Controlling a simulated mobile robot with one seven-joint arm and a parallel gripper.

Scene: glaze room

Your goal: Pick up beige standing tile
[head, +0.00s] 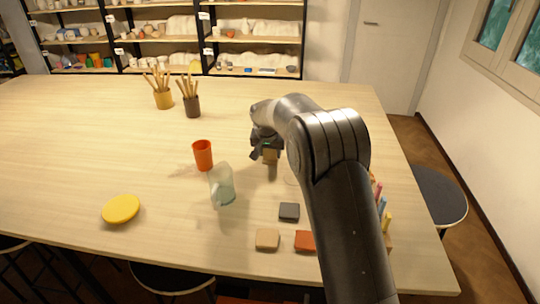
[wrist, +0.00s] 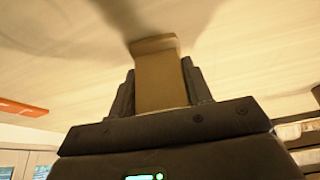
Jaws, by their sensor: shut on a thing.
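My gripper (head: 262,150) is over the table, to the right of the orange cup. It is shut on a beige tile (head: 270,156), which hangs upright below the jaws. In the wrist view, the tile (wrist: 158,80) stands between the two fingers of my gripper (wrist: 160,92), with its far end sticking out past them. The fingers hide its sides. I cannot tell whether its lower edge touches the table.
A clear glass mug (head: 222,186) and the orange cup (head: 203,155) stand left of my gripper. A dark tile (head: 289,212), another beige tile (head: 267,239) and a red tile (head: 305,241) lie nearer. A yellow disc (head: 121,209) lies left. Brush pots (head: 192,106) stand farther back.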

